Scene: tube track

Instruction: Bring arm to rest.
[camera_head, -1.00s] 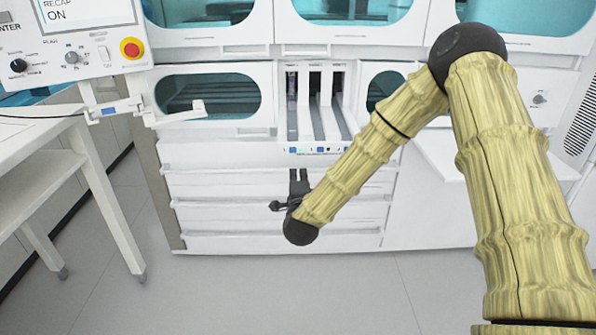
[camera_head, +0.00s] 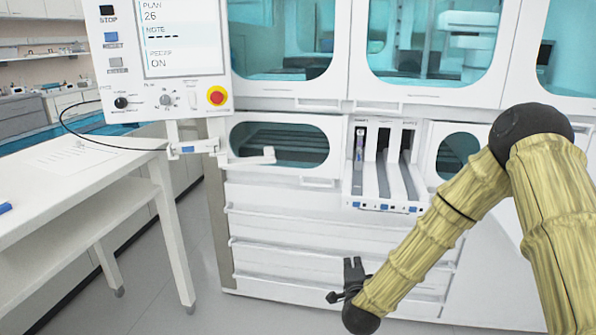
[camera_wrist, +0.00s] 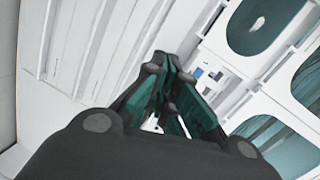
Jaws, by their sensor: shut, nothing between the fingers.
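My gripper (camera_head: 354,271) is dark and small in the head view, at the end of my bent arm, in front of the white drawer fronts below the tube track. In the wrist view my gripper (camera_wrist: 172,70) points at the machine's front, its fingers together with nothing between them. The tube track unit (camera_head: 386,165) has several grey lanes, and a dark strip or rack shows in its left lane. My gripper is below the track and apart from it.
A white table (camera_head: 85,187) with a paper sheet stands at the left. A control panel (camera_head: 165,60) with a red button (camera_head: 217,96) hangs upper left. The machine's windows and drawers (camera_head: 330,262) fill the middle. Grey floor is clear in front.

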